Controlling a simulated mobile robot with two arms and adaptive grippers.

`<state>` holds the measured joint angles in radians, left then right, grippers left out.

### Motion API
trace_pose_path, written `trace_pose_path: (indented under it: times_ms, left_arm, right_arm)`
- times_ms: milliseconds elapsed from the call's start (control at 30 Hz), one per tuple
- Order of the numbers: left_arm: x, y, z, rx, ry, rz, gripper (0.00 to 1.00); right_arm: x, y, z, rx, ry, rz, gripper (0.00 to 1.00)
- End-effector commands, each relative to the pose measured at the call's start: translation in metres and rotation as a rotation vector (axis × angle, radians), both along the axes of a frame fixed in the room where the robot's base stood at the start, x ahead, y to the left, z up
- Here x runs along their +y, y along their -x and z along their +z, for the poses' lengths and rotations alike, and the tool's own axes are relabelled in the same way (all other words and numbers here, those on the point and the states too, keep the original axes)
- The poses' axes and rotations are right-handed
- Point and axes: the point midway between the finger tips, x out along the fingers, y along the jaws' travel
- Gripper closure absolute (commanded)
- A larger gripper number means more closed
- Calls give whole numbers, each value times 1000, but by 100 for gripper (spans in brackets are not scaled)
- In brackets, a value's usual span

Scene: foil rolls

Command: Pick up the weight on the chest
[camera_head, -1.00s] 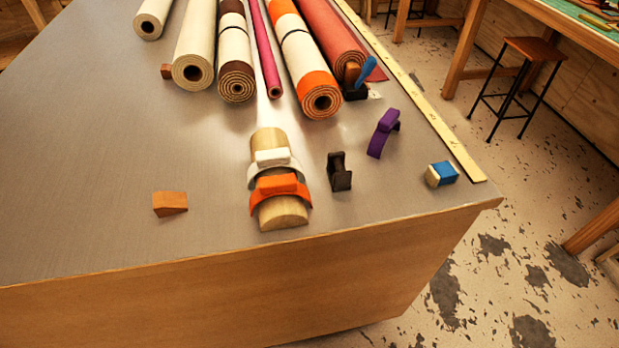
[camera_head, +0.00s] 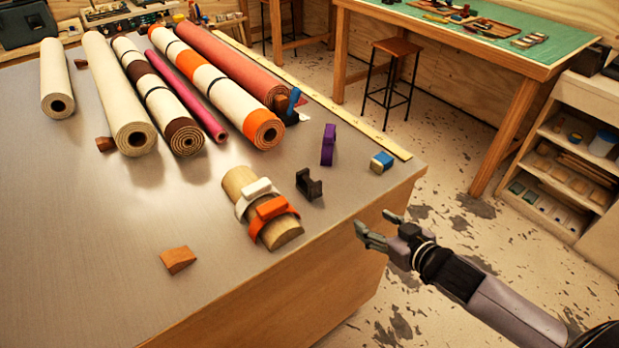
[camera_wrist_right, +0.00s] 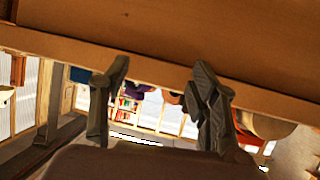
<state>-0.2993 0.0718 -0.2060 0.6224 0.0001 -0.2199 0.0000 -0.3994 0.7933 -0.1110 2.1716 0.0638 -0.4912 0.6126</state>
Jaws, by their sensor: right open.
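The bench-like chest (camera_head: 60,220) has a grey metal top and a wooden side. A small dark block with a notch, perhaps the weight (camera_head: 309,184), stands on its top near the right edge. My right gripper (camera_head: 376,226) is open and empty, beyond the chest's right edge, to the right of and apart from the dark block. In the right wrist view my open fingers (camera_wrist_right: 160,85) frame nothing held, with a brown wooden surface across the top. My left gripper is not in view.
A wooden half-log (camera_head: 238,180) with white and orange clips lies left of the dark block. A purple clip (camera_head: 328,145), a blue-and-cream block (camera_head: 382,162) and a wooden wedge (camera_head: 178,260) sit apart. Several rolls (camera_head: 120,100) lie behind. A stool (camera_head: 390,80) stands beyond.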

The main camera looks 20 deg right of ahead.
Motion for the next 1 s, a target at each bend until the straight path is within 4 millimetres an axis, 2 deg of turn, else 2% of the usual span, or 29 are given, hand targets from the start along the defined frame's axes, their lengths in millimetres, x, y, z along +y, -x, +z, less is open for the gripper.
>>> trace_pose_path:
  times_ms: [33,100,200,300,400,567,1000]
  left_arm:
    - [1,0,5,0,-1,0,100]
    - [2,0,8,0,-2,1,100]
    - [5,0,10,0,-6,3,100]
    - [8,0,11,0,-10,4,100]
    - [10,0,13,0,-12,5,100]
    - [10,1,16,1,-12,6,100]
    - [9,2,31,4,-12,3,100]
  right_arm:
    - [15,4,30,-30,-13,36,45]
    - [31,10,59,-58,-32,74,45]
    - [49,18,86,-84,-54,114,45]
    - [59,22,100,-96,-67,134,45]
    - [63,18,102,-101,-71,138,45]
    - [68,1,98,-103,-71,137,45]
    - [91,-61,78,-103,-72,137,45]
